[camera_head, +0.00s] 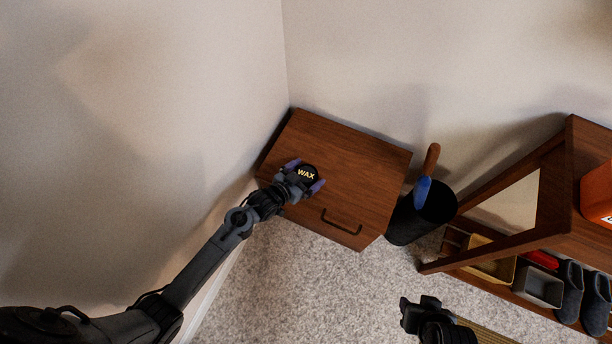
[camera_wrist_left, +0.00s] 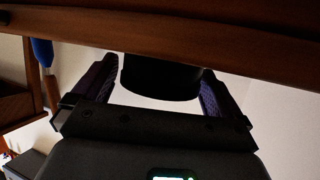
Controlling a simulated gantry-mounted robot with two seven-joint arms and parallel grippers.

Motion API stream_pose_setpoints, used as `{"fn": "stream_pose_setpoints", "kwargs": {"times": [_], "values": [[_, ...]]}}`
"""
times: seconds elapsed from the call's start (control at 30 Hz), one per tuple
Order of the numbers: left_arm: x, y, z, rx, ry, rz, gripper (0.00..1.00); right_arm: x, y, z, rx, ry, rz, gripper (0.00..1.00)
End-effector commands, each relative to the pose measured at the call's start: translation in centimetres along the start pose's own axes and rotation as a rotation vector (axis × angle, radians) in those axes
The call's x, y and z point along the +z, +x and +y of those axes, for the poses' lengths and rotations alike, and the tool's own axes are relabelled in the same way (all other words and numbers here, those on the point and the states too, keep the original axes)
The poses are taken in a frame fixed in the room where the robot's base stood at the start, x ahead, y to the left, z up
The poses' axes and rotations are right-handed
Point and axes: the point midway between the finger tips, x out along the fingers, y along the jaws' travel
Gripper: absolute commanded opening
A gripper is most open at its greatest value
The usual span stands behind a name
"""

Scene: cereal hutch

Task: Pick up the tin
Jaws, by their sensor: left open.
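The tin (camera_head: 307,172) is round and black with yellow "WAX" lettering on its lid, and sits on top of the wooden cabinet (camera_head: 352,165), near its left edge. My left gripper (camera_head: 305,175) is open at the tin, with one purple-padded finger on each side of it. In the left wrist view the dark tin (camera_wrist_left: 160,76) lies between the two spread fingers (camera_wrist_left: 158,92). A light gap shows beside the left finger; contact on the right is unclear. My right gripper (camera_head: 420,312) is low in the head view, away from the tin, and its jaws cannot be made out.
A black bin (camera_head: 422,214) with a blue and a brown handled item stands right of the cabinet. A wooden bench (camera_head: 552,190) with trays and dark slippers (camera_head: 570,292) is further right. Walls close in behind and left.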

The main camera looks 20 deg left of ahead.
Motion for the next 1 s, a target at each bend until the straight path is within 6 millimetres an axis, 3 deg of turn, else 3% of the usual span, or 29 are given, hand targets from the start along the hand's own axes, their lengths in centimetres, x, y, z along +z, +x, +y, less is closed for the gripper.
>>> {"fn": "stream_pose_setpoints", "kwargs": {"times": [0.07, 0.3, 0.4, 0.73, 1.0], "values": [[0.0, 0.0, 0.0, 0.000, 0.000, 0.000, 1.00, 0.0, 0.0, 0.0, 0.000, 0.000, 0.000, 0.43], [0.0, 0.0, 0.0, 0.000, 0.000, 0.000, 0.63, 0.0, 0.0, 0.0, -0.001, 0.001, 0.000, 0.43], [-0.1, 0.0, 0.0, 0.000, 0.000, 0.001, 0.52, 0.0, -0.1, -0.1, -0.002, 0.003, 0.001, 0.43], [-0.4, -0.2, 0.0, 0.000, 0.001, 0.002, 0.52, -0.2, -0.3, -0.2, -0.007, 0.009, 0.002, 0.43], [-2.5, -1.1, 0.0, 0.000, 0.001, 0.002, 0.52, -0.7, -2.0, -0.1, -0.007, 0.010, 0.002, 0.43]]}}
